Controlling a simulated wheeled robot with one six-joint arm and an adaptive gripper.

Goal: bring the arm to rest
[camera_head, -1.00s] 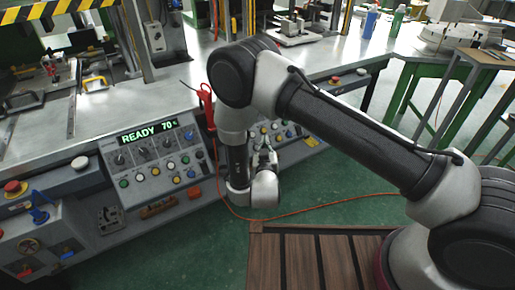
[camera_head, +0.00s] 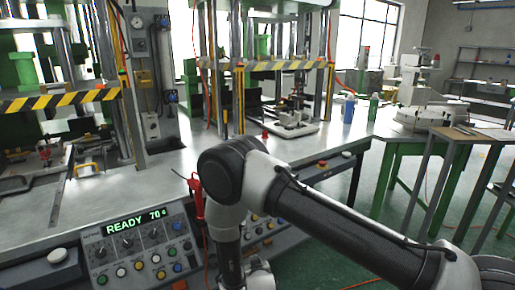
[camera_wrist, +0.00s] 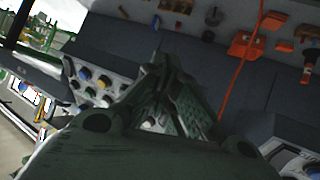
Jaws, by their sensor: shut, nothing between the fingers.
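My arm (camera_head: 335,222) is bent in front of the metal workbench, its elbow high and its forearm running down past the bench's front edge. My gripper does not show in the head view, as the lower part of the arm runs out at the bottom edge. In the wrist view my gripper (camera_wrist: 172,95) is dark and blurred, with its fingers together and nothing seen between them. Beyond it lies the grey front of the bench with knobs and buttons (camera_wrist: 90,82). No contact with the panel can be made out.
The control panel (camera_head: 145,245) reads "READY 70". A red tool (camera_head: 197,198) hangs at the bench edge beside my arm. Presses with striped bars (camera_head: 58,101) stand behind. A blue bottle (camera_head: 348,109) and a green bottle (camera_head: 373,107) stand on the bench. A green-framed table (camera_head: 455,134) is at right.

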